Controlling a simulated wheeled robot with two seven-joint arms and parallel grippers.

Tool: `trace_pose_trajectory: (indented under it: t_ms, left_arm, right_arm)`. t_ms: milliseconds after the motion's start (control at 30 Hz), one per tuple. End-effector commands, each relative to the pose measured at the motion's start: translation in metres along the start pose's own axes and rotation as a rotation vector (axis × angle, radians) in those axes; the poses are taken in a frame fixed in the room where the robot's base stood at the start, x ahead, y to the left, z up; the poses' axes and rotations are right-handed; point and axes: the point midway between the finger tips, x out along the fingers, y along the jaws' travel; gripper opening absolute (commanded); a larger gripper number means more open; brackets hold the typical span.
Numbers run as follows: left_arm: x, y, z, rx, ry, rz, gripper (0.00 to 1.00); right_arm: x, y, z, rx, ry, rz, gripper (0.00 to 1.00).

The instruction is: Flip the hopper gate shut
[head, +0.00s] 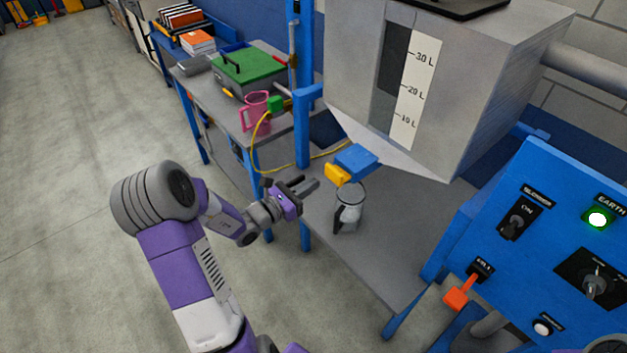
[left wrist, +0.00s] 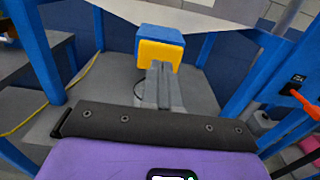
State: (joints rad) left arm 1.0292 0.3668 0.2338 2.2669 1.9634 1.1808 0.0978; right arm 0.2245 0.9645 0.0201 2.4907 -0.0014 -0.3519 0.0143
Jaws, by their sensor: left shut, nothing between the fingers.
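The grey hopper (head: 450,90) has a sloping bottom and a level scale on its front. At its lower outlet is a gate, a blue block (head: 358,160) with a yellow end piece (head: 337,174). The yellow piece faces my left gripper (head: 313,186), which is shut and empty just left of it, with a small gap in the head view. In the left wrist view, the shut fingers (left wrist: 162,75) point at the yellow face (left wrist: 158,53) and overlap its lower part, so contact cannot be judged there. My right gripper is not in view.
A clear jug (head: 349,208) with a dark handle stands on the grey bench under the gate. A blue post (head: 301,130) and a yellow hose (head: 262,130) are to the left. A pink mug (head: 256,112) stands behind. A blue control panel (head: 555,220) is at right.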

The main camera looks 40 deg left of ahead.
Motion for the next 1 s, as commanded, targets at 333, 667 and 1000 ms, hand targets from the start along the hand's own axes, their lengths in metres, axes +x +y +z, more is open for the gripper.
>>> trace_pose_trajectory:
  t_ms: [333,667,1000]
  left_arm:
    - [-0.074,0.001,0.000,0.001,0.003,0.004,0.00]
    - [-0.091,-0.001,-0.001,-0.001,0.002,0.000,0.00]
    - [-0.091,0.000,-0.001,-0.001,0.002,0.000,0.00]
  right_arm:
    - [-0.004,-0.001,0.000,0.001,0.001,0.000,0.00]
    - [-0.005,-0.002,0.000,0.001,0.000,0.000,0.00]
    - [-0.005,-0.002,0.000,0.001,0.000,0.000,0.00]
